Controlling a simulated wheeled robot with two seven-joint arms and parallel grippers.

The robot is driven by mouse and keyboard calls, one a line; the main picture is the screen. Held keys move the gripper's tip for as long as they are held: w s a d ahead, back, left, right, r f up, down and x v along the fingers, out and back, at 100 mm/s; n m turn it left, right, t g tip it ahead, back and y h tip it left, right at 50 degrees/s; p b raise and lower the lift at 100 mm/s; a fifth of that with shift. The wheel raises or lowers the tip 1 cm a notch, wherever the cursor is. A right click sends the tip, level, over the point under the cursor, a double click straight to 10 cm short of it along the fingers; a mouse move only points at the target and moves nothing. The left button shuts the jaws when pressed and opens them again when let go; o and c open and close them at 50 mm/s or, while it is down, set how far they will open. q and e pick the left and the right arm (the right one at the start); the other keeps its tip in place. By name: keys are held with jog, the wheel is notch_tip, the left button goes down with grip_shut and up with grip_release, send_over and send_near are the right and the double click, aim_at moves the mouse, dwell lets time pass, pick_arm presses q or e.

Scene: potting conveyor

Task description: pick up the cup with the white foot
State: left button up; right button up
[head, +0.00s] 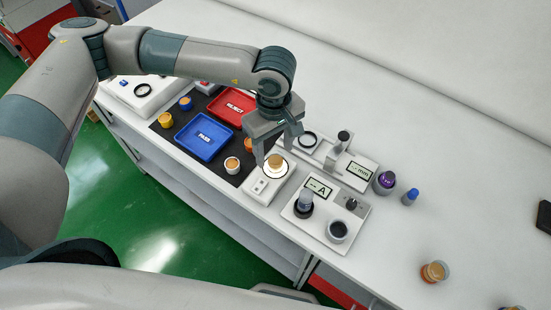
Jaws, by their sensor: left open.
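A cup with an orange-tan top and a pale lower part (232,166) stands on the dark mat, left of the lit device; it looks most like the cup with the white foot. Another tan-topped cup (275,162) stands on the glowing round plate of the small white device (259,188); glare hides the colour of its foot. My left gripper (275,155) is open and points down, its fingers above and around this second cup. I cannot tell whether they touch it. My right gripper is not in view.
Meters (328,216) stand right of the gripper. Another orange cup (434,271) is at the lower right. The table's back right is clear.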

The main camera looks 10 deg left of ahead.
aim_at(276, 157)
pick_arm(q)
jog(key=f+p, duration=0.1)
jog(key=f, duration=0.1)
jog(key=shift+s+d+f+p, duration=0.15)
jog(key=shift+d+f+p, duration=0.05)
jog(key=shift+f+p, duration=0.2)
jog(key=shift+f, duration=0.6)
jog(key=c, duration=1.2)
jog(key=shift+r, duration=0.1)
